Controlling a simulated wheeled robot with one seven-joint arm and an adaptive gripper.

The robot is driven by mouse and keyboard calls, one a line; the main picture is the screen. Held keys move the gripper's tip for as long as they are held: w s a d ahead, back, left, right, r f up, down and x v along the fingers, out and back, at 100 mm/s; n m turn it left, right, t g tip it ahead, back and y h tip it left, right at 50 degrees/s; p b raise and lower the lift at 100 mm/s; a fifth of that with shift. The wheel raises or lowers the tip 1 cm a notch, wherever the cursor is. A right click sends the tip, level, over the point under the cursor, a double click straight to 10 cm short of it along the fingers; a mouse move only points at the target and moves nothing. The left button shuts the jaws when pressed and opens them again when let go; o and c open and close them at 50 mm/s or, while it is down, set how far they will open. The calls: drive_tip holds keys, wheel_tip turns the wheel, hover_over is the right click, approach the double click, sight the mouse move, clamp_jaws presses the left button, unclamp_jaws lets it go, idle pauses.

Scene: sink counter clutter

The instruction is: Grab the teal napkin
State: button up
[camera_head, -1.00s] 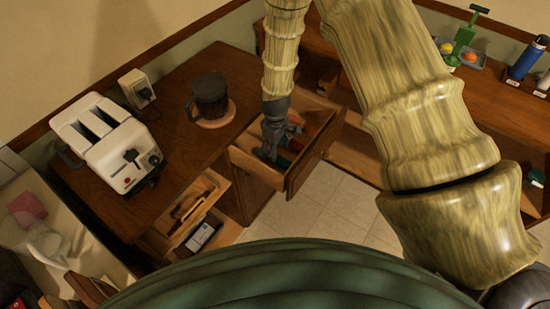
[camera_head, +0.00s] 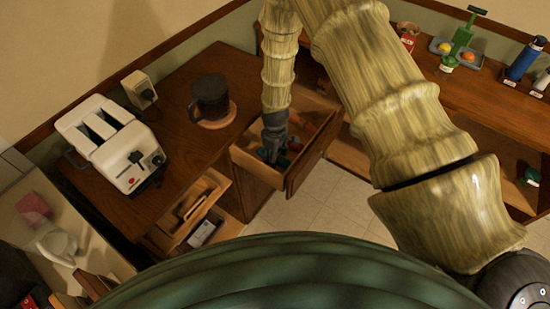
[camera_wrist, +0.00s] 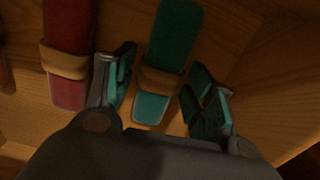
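The teal napkin (camera_wrist: 152,106) is a rolled strip with a tan band around its middle. It lies in the open drawer (camera_head: 306,166), and in the wrist view it shows between my two fingers. My gripper (camera_wrist: 165,100) is open, with one finger on each side of the napkin's lower end; I cannot tell whether either finger touches it. In the head view my gripper (camera_head: 272,152) points down into the drawer and hides much of what lies there. A red napkin (camera_wrist: 68,50) with a similar band lies to the left of the teal one.
The drawer's walls stand close around my gripper. On the counter are a white toaster (camera_head: 115,145) and a dark mug (camera_head: 210,98) on a round wooden coaster. A lower drawer (camera_head: 195,212) is also open. A tray (camera_head: 470,58) stands on the right counter.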

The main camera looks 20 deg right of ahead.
drive_tip(key=c, duration=0.7)
drive_tip(key=shift+r, duration=0.15)
